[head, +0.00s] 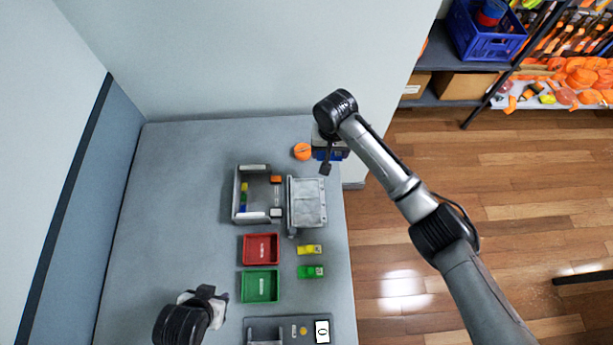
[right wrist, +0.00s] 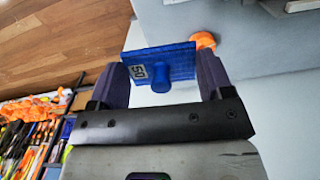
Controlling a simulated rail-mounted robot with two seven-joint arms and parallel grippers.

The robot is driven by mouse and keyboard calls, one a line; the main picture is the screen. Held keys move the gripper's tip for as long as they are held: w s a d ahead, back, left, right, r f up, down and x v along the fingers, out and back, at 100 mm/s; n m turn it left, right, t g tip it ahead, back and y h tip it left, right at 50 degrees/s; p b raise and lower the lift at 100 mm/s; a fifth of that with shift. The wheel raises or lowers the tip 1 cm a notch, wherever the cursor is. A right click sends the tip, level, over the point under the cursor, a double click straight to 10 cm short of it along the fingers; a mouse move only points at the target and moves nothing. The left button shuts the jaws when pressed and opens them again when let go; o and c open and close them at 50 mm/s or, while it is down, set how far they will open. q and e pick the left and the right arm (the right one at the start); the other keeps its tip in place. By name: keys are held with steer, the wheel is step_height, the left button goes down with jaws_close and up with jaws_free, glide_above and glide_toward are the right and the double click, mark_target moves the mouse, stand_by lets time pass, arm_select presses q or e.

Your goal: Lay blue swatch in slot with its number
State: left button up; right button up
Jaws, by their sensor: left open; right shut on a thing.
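The blue swatch (right wrist: 160,66) is a flat blue plate with a round knob and a small white number label, which seems to read 50 or 05 depending on which way up it is. My right gripper (right wrist: 158,85) is shut on it, one finger at each side. In the head view the blue swatch (head: 322,155) shows partly under my right gripper (head: 326,158), near the table's far right corner. My left gripper (head: 212,293) is open and empty over the near left of the table. I cannot make out a slot with a matching number.
An orange round thing (head: 302,151) lies beside the swatch. A grey open box (head: 238,205) holds coloured pieces; a pale grey tray (head: 306,203) adjoins it. Red (head: 261,249) and green (head: 261,286) trays sit nearer, beside yellow (head: 309,250) and green (head: 310,272) swatches. A grey holder (head: 275,325) is cut off.

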glide_above(307, 191)
steer(key=shift+n, duration=0.3)
step_height(307, 191, down, 11)
steer(key=shift+w+a+r, duration=0.1)
steer(key=shift+r, duration=0.05)
arm_select(q)
steer(key=shift+s+d+f+b, duration=0.1)
steer(key=shift+s+f+b, duration=0.05)
steer(key=shift+f+b, duration=1.5)
arm_select(e)
steer(key=shift+f, duration=1.4)
arm_select(q)
steer(key=shift+f, duration=0.1)
arm_select(e)
steer(key=shift+f, duration=0.75)
arm_select(q)
steer(key=shift+d+r, duration=0.1)
steer(key=shift+r, duration=0.25)
steer(key=shift+a+r+p, duration=0.2)
steer(key=shift+r+p, duration=0.05)
steer(key=shift+p, duration=0.3)
arm_select(e)
steer(key=shift+f, duration=0.1)
arm_select(q)
steer(key=shift+d+r, duration=0.1)
steer(key=shift+d, duration=0.1)
arm_select(e)
steer(key=shift+f, duration=0.25)
